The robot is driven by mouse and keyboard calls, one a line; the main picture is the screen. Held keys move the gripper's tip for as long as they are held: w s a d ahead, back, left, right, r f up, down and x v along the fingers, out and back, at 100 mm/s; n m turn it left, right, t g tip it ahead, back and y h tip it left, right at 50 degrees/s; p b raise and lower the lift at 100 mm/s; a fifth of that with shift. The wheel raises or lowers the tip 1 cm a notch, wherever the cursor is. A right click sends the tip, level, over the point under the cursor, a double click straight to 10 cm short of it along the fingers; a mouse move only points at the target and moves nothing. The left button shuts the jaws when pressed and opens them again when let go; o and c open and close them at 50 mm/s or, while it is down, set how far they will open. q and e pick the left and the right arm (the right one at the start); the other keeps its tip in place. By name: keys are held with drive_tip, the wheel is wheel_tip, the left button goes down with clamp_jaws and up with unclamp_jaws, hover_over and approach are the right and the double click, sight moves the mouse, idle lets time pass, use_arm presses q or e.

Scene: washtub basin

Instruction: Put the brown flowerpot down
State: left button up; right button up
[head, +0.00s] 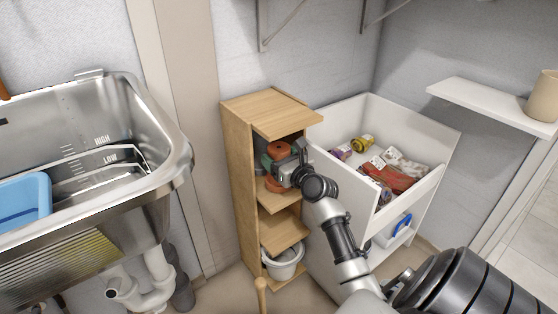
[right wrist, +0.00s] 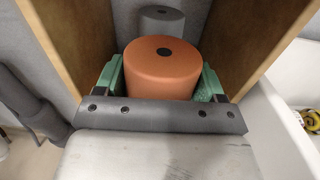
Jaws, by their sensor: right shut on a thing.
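The brown flowerpot (head: 279,149), orange-brown, is inside the upper opening of the narrow wooden shelf unit (head: 240,170). In the right wrist view the flowerpot (right wrist: 163,68) shows a flat round face with a dark hole in the middle. My right gripper (head: 272,164) reaches into the shelf from the right and is shut on the flowerpot. Its green fingers lie on both sides of the pot. The gripper hides part of the pot, and I cannot tell whether the pot touches the shelf board (head: 277,198). My left gripper is not in view.
A grey pot (right wrist: 162,20) stands behind the flowerpot. Wooden side walls (right wrist: 248,45) flank the gripper closely. A white bin with packets (head: 350,185) adjoins the shelf at right. A white bucket (head: 283,267) is below. A metal sink (head: 165,150) is at left.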

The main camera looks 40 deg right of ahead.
drive_tip(key=o, duration=1.2)
drive_tip(key=shift+f, duration=0.1)
